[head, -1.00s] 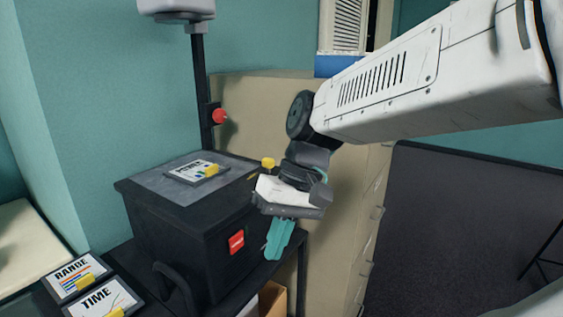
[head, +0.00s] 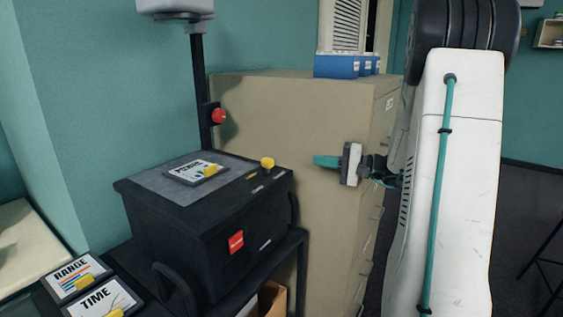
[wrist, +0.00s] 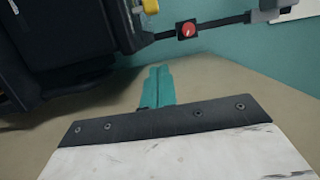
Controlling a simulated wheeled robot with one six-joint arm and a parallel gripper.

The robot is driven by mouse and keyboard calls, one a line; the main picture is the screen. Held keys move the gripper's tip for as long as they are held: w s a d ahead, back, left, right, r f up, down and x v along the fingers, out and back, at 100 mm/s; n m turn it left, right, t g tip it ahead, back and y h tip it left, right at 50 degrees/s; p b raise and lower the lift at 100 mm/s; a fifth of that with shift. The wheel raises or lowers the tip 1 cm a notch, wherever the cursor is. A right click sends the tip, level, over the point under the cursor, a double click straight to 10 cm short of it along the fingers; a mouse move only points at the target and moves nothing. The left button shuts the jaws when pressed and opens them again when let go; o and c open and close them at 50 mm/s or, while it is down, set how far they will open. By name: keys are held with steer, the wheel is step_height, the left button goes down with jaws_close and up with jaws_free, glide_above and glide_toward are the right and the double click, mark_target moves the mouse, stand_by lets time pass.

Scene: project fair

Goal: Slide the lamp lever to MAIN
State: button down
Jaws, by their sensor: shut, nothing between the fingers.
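The lamp lever has a yellow knob (head: 267,163) on the right part of the black box's top (head: 250,180). Small labels lie beside its slot, too small to read. The yellow knob also shows at the top of the wrist view (wrist: 123,12). My gripper (head: 326,161) is to the right of the knob at about its height, apart from it, with its teal fingers pointing left. In the wrist view the teal fingers (wrist: 158,86) lie together, shut and empty.
A post with a red knob (head: 219,116) rises behind the box. A plate with a yellow tab (head: 196,172) lies on the box. RANGE (head: 76,276) and TIME (head: 103,301) plates are at lower left. A beige cabinet (head: 300,110) stands behind, with blue boxes (head: 337,66) on top.

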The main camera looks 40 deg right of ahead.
mark_target(282, 172)
steer(key=w+a, duration=0.2)
steer(key=a, duration=0.1)
steer(key=w+a, duration=0.2)
steer(key=a, duration=0.1)
steer(key=w+a, duration=0.2)
steer(key=w, duration=0.1)
steer(key=shift+w+a, duration=0.1)
steer(key=shift+a, duration=0.7)
